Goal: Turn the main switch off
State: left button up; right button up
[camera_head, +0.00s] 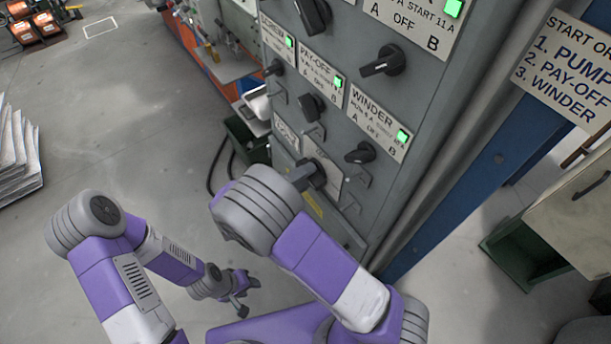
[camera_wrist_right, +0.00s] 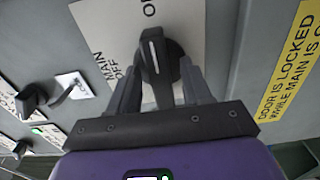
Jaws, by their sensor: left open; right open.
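The main switch (camera_wrist_right: 154,52) is a black rotary knob with a white line, mounted on a white plate (camera_wrist_right: 100,20) in the right wrist view. Its line points up toward lettering cut off at the top edge. The words "MAIN OFF" stand to its left. My right gripper (camera_wrist_right: 158,68) is open, with one finger on each side of the knob; I cannot tell whether they touch it. In the head view, my right forearm hides much of this area. My left gripper (camera_head: 240,290) is open and empty, low over the floor, away from the panel.
The grey panel (camera_head: 425,85) carries several other black knobs, including the winder knob (camera_head: 360,153), and lit green lamps (camera_head: 403,136). Small metal brackets stick out near the knobs. A blue post (camera_head: 470,185) stands right of the panel. Open floor (camera_head: 130,130) lies left.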

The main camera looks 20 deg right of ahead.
jog(key=shift+d, duration=0.15)
grip_shut()
